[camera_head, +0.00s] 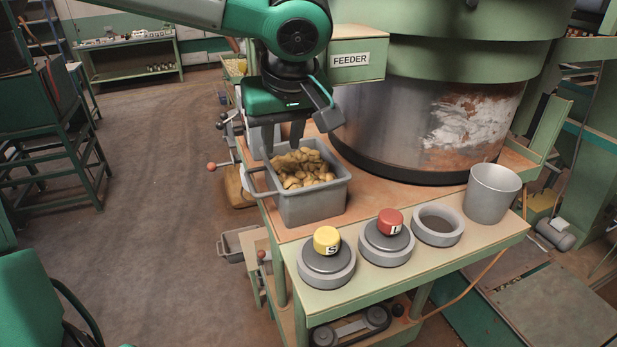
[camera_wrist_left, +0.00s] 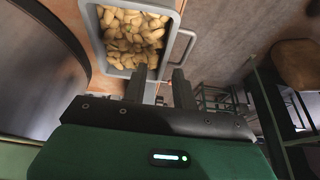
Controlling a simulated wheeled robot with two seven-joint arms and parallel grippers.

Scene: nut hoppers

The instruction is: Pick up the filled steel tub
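A grey rectangular steel tub (camera_head: 312,205), filled with brown nuts (camera_head: 300,167), stands upright on the left end of the bench. A bar handle (camera_head: 258,183) sticks out from its left side. In the left wrist view the tub (camera_wrist_left: 122,74) is at the top, with its handle (camera_wrist_left: 181,45) to the right. My left gripper (camera_head: 284,137) points down at the tub's far edge. Its fingers (camera_wrist_left: 160,76) are spread and nothing is between them. I cannot tell whether a finger touches the tub. My right gripper is not in view.
The big steel feeder drum (camera_head: 400,125) stands close behind and right of the tub. Yellow (camera_head: 326,240) and red (camera_head: 390,222) buttons, a grey ring (camera_head: 438,224) and an empty grey cup (camera_head: 490,192) line the bench front. Open floor (camera_head: 150,220) lies left.

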